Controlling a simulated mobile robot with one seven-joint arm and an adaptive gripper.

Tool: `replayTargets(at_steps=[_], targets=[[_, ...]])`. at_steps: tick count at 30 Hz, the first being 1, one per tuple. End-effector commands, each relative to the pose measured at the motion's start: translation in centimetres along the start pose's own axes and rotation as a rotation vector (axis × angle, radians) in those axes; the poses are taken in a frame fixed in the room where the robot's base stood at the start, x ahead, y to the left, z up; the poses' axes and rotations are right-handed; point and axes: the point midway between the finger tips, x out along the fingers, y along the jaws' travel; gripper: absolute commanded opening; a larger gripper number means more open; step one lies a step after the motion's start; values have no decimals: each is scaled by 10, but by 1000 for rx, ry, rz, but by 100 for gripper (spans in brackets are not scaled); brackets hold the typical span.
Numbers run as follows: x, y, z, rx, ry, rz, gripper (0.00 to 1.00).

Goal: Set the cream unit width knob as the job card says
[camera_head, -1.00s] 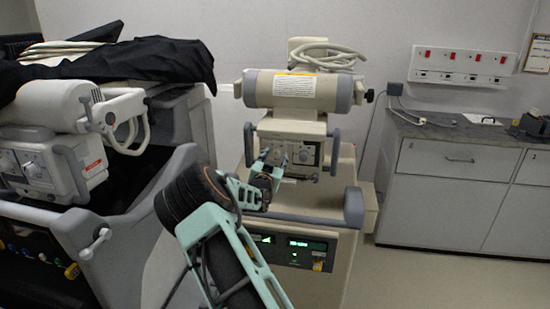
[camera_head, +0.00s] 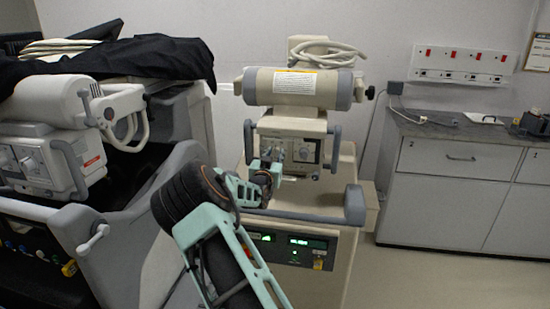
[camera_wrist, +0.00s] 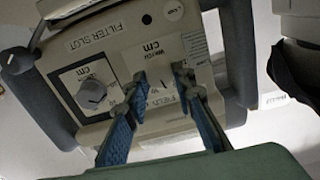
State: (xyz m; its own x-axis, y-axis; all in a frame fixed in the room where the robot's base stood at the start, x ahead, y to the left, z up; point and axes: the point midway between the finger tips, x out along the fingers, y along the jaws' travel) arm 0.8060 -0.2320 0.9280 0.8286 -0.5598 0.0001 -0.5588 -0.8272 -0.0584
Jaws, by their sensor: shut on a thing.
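The cream unit (camera_head: 345,190) stands in the middle of the head view, with a cream box with two dials under its horizontal cylinder. My gripper (camera_head: 279,160) is at the left dial there. In the wrist view the panel appears upside down, with a WIDTH CM label (camera_wrist: 143,54) just above the fingertips of my gripper (camera_wrist: 160,76). My gripper is shut on the width knob, which the fingers largely hide; its setting cannot be read. The grey length knob (camera_wrist: 92,95) is beside the gripper, to its left, untouched.
A second, grey unit (camera_head: 95,225) under a black cover (camera_head: 130,62) stands close on the left. A grey handle rail (camera_head: 354,205) is at the cream unit's front right. A counter with drawers (camera_head: 450,185) holds a paper (camera_head: 483,119). Floor is free at lower right.

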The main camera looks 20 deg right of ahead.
Motion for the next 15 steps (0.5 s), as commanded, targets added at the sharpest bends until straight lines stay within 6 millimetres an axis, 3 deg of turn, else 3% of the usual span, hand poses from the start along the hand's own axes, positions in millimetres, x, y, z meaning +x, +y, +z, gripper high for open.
replayTargets(at_steps=[15], targets=[[0, -1, 1, -285, 0, 0, 0]])
